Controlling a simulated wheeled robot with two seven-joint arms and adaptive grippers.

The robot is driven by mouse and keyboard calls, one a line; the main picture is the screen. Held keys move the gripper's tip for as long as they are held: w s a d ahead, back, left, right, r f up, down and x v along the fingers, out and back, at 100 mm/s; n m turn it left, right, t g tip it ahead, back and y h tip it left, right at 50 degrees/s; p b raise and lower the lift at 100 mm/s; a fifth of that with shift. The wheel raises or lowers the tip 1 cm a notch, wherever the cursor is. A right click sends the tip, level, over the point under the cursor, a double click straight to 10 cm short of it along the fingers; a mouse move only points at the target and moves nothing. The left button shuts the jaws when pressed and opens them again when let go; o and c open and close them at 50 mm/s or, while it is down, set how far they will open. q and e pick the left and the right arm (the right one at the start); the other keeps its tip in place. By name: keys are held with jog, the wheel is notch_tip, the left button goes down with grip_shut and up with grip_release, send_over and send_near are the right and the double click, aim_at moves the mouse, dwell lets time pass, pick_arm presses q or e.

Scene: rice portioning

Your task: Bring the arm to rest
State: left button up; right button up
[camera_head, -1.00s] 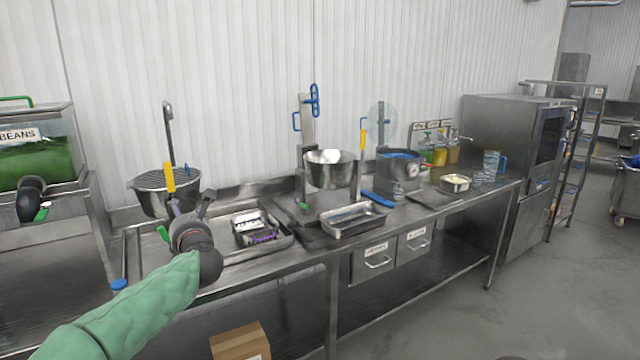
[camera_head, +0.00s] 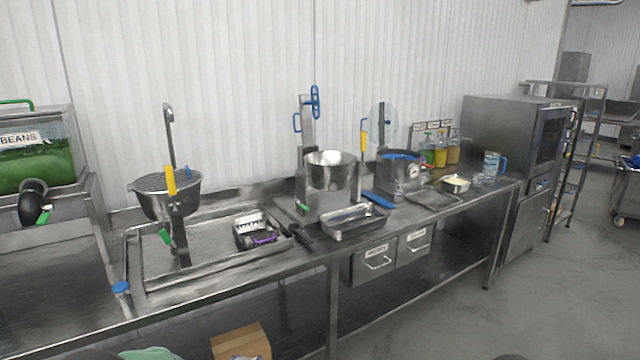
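Neither of my grippers shows in the head view. No held object can be seen.
A steel bench (camera_head: 300,262) runs along the wall. On it stand a slatted pot (camera_head: 155,205) on a stand, a steel bowl (camera_head: 330,172), a steel tray (camera_head: 352,222) and a large pot (camera_head: 398,170). A cardboard box (camera_head: 240,341) lies below.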

pick_arm(q)
jog(key=s+d+f+m+g+h, duration=0.1)
jog(key=s+d+f+m+g, duration=0.25)
jog(key=s+f, duration=0.4)
jog(key=s+d+f+m+g+h, duration=0.2)
jog(key=s+f+m, duration=0.3)
jog(key=s+f, duration=0.3)
jog(key=s+d+f+m+g, duration=0.1)
jog(key=s+m, duration=0.1)
jog(key=s, duration=0.5)
jog(key=s+d+f+m+g+h+p, duration=0.1)
jog(key=s+d+m+g, duration=0.1)
jog(key=s, duration=0.4)
jog(key=s+d+f+m+g+h, duration=0.1)
jog(key=s+d+f+m, duration=0.1)
jog(key=s, duration=0.5)
jog(key=shift+s+m, duration=0.3)
jog(key=shift+m, duration=0.35)
jog(key=shift+d+g, duration=0.1)
jog(key=shift+g, duration=0.15)
